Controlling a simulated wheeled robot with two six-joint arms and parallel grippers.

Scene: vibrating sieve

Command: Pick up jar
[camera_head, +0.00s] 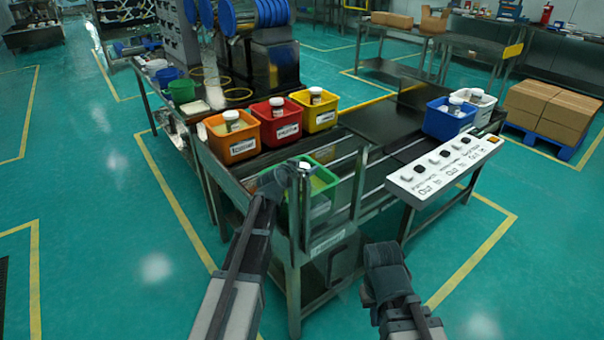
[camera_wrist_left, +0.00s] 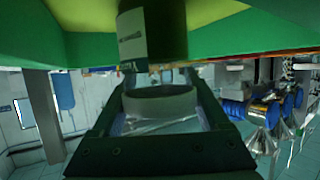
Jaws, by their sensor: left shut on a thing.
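My left gripper (camera_head: 297,168) is at the green bin (camera_head: 323,203) on the near end of the table. It is shut on a jar, whose white lid (camera_head: 305,166) shows at the fingertips. In the left wrist view the jar's pale lid (camera_wrist_left: 160,103) sits between the two fingers (camera_wrist_left: 165,85). The jar's dark body with a white label (camera_wrist_left: 132,38) extends beyond it, toward the green bin wall (camera_wrist_left: 240,28). I cannot tell whether the jar touches the bin. My right gripper (camera_head: 386,262) is low in front of the table; its fingers are not clear.
Orange (camera_head: 228,146), red (camera_head: 277,130) and yellow (camera_head: 313,117) bins with jars stand behind the green bin. A blue bin (camera_head: 446,124) is at the right. A white switch panel (camera_head: 443,166) juts out at the table's right side. Open floor lies in front.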

